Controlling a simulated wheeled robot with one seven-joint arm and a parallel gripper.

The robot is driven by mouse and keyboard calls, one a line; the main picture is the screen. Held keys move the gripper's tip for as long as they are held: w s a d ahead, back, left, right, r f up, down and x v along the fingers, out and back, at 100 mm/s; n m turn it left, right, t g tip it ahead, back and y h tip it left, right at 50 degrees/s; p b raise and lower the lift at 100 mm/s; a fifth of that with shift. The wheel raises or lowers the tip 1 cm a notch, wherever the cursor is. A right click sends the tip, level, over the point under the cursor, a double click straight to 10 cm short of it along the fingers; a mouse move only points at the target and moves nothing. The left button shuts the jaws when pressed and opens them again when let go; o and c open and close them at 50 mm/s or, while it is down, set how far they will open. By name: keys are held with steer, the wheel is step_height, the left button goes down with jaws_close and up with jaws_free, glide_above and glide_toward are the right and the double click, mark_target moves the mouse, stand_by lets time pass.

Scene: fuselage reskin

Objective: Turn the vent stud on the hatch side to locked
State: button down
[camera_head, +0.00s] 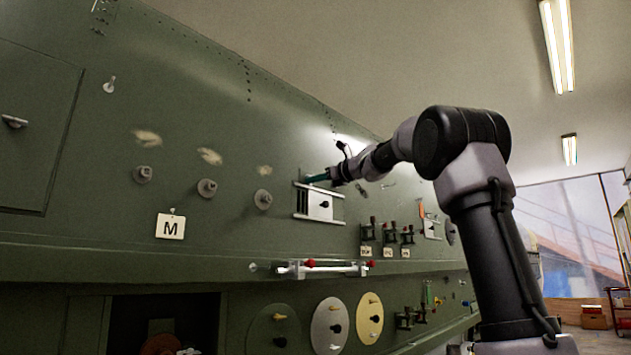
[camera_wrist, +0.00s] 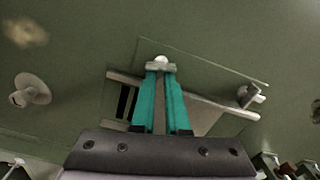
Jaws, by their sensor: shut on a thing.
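My gripper (camera_wrist: 160,85) has teal fingers closed on a small pale stud (camera_wrist: 161,65) at the top edge of a vent panel. The stud's grey crossbar lies roughly crosswise at the fingertips. The held stud is hidden there.
A hatch (camera_head: 35,120) with a latch is at the far left. Several round knobs (camera_head: 207,187) and an M tag (camera_head: 170,226) lie between. A bar with red ends (camera_head: 325,268) juts out below the vent. Small black clamps (camera_head: 390,232) stand to the right.

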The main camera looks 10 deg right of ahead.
steer(key=shift+a+f+m, duration=0.1)
steer(key=shift+f+m, duration=0.05)
steer(key=shift+m, duration=1.15)
steer(key=c, duration=0.9)
jaws_free()
steer(key=shift+s, duration=0.1)
steer(key=v, duration=1)
steer(key=shift+s+d, duration=0.2)
steer(key=shift+s, duration=0.15)
